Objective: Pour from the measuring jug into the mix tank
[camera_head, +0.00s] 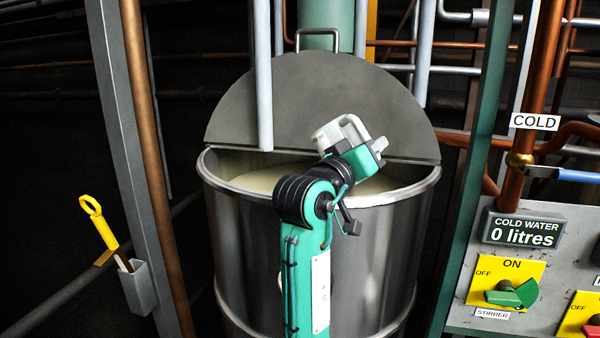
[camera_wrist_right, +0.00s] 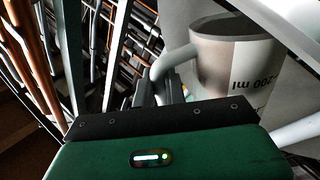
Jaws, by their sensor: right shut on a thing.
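The mix tank (camera_head: 375,255) is a large steel drum with pale liquid (camera_head: 265,179) inside, its half lid raised at the back. My right gripper (camera_head: 342,147) is shut on the handle of the measuring jug (camera_head: 326,136), a pale jug held tilted above the tank opening. The jug (camera_wrist_right: 235,70) also shows in the right wrist view, with upside-down "200 ml" marks and its handle between the fingers (camera_wrist_right: 168,92). I cannot see any liquid stream or how much the jug holds. My left gripper is not in view.
A grey half lid (camera_head: 310,100) stands behind the opening. A pale vertical pipe (camera_head: 264,90) comes down at its left. At right is a panel with a "0 litres" display (camera_head: 522,230) and a stirrer switch (camera_head: 510,294). A yellow-handled tool (camera_head: 101,226) sits in a holder at left.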

